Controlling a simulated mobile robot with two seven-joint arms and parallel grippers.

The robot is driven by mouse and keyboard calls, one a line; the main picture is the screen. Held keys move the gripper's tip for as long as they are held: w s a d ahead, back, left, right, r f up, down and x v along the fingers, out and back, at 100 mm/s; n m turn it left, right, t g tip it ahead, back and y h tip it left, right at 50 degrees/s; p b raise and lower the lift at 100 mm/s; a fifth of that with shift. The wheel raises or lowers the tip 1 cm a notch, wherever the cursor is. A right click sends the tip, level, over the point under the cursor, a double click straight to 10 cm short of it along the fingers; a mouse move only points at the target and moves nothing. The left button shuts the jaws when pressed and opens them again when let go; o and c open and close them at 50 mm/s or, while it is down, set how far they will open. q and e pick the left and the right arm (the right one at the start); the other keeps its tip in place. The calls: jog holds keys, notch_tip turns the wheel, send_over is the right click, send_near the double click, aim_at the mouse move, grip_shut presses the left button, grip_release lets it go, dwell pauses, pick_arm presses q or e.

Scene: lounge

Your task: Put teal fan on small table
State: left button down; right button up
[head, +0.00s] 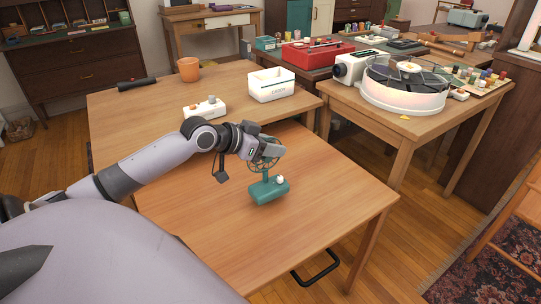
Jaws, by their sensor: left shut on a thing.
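The teal fan (268,190) stands upright, with its teal base at or just above the bare wooden top of the small table (330,205) in front of me. I cannot tell whether the base touches the wood. My left gripper (265,153) is shut on the fan at its upper part and hides much of the round cage. My left arm reaches in from the left across the table. My right gripper is not in view.
Behind is another wooden table (130,115) with an orange cup (188,69), a white box (271,85) and a white device (204,108). A white turntable-like machine (403,88) stands on a table at right. The near tabletop around the fan is clear.

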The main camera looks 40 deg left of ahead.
pick_arm(q)
jog(key=shift+f, duration=1.1)
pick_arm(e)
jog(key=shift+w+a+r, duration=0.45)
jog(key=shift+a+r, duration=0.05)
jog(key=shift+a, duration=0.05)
pick_arm(q)
jog(key=c, duration=0.7)
grip_release()
jog(key=shift+f, duration=0.1)
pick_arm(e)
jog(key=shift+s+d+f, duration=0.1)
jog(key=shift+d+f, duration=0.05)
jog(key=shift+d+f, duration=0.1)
